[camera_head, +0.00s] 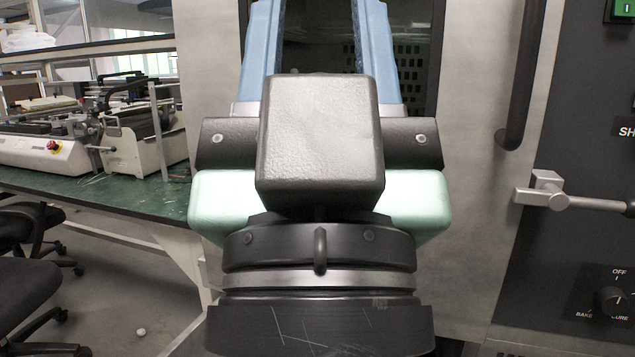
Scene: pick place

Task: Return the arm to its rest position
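My gripper (318,20) fills the middle of the head view, seen from behind. Its two light-blue fingers stand well apart and run up out of the top of the picture. No held object shows between their visible parts. The fingertips are cut off by the frame edge. The dark gripper body and wrist hide what lies directly behind them.
A grey cabinet with a dark window (410,60) and a vertical handle (522,75) stands ahead. At the right is a dark control panel (575,230) with a protruding lever (580,198). A green-topped bench (130,193) with equipment and black chairs (25,290) are at the left.

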